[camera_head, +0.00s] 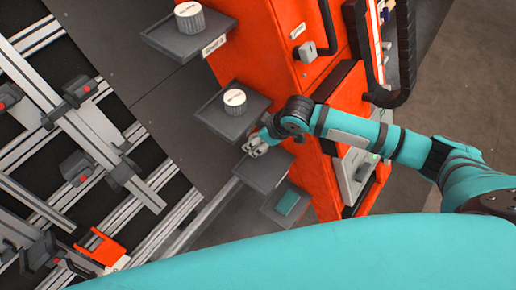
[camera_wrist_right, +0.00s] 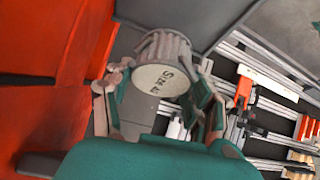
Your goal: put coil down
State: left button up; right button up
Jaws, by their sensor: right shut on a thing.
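In the right wrist view, a grey ribbed coil (camera_wrist_right: 164,66) with a round white label reading "Size 40" sits between the fingers of my right gripper (camera_wrist_right: 160,88), which is shut on it. In the head view my right gripper (camera_head: 257,147) is at the back edge of a small dark shelf (camera_head: 266,174), below the middle shelf. The held coil is hard to make out there, and I cannot tell whether it touches the shelf. My left gripper is in neither view.
Two other white-topped coils stand on the top shelf (camera_head: 154,38) and the middle shelf (camera_head: 208,116). A teal block (camera_head: 288,202) lies on the lowest shelf (camera_head: 272,214). An orange cabinet (camera_head: 262,55) stands behind the shelves. A rail frame (camera_head: 75,125) fills the left.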

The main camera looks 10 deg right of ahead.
notch_tip(320, 180, down, 3)
jog(key=shift+a, duration=0.15)
notch_tip(320, 180, down, 3)
jog(key=shift+f+p, duration=0.2)
jog(key=shift+p, duration=0.3)
jog(key=shift+w+f+p, duration=0.1)
jog(key=shift+f+p, duration=0.05)
jog(key=shift+p, duration=0.15)
jog(key=shift+d+f, duration=0.15)
jog(key=shift+d, duration=0.05)
jog(key=o, duration=1.4)
jog(key=v, duration=1.2)
jog(key=shift+b, duration=0.4)
